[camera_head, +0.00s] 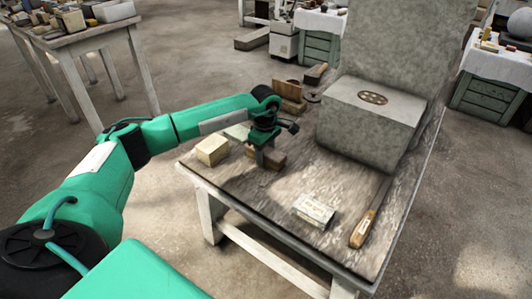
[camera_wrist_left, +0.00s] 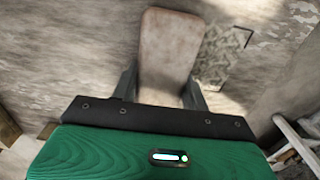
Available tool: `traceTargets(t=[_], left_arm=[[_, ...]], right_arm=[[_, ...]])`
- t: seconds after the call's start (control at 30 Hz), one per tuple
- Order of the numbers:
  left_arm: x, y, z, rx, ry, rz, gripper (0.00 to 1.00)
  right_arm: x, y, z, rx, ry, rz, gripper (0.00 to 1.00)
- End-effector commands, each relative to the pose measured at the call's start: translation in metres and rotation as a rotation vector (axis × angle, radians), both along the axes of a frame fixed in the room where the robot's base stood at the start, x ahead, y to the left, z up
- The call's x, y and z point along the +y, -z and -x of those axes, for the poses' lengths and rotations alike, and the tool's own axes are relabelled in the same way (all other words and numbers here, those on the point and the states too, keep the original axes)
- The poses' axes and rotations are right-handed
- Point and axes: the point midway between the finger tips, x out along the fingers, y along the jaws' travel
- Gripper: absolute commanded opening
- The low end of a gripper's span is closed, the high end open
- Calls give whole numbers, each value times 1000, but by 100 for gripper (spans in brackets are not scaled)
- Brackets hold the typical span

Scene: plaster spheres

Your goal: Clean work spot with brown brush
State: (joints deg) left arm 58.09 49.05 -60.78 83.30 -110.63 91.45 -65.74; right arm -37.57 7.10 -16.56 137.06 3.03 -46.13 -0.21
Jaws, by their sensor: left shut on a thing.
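My left gripper (camera_head: 262,152) reaches down over the left part of the worktable (camera_head: 255,205). It is shut on a brown block-shaped brush (camera_head: 277,160), which sits low, at or just above the tabletop; I cannot tell whether it touches. In the left wrist view the brush's brown, worn back (camera_wrist_left: 168,52) shows between the two fingers (camera_wrist_left: 160,92). Its bristles are hidden. My right gripper is out of view.
A tan block (camera_head: 212,150) lies left of the gripper. A pale box (camera_head: 314,210) and a wooden-handled tool (camera_head: 366,222) lie toward the front right. A large stone block (camera_head: 370,120) stands at the back. Brown pieces (camera_head: 290,92) lie behind the gripper. The front middle is clear.

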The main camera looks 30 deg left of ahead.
Motion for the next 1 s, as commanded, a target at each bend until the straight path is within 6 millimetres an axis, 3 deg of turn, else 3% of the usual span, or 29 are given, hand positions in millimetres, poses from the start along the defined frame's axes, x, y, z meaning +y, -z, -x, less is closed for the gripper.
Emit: traceTargets(t=[0.77, 1.0], left_arm=[[-43, 1, 3, 1, 2, 0, 27], [-35, 2, 3, 1, -1, -1, 27]], right_arm=[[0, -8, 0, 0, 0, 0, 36], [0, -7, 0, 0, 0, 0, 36]])
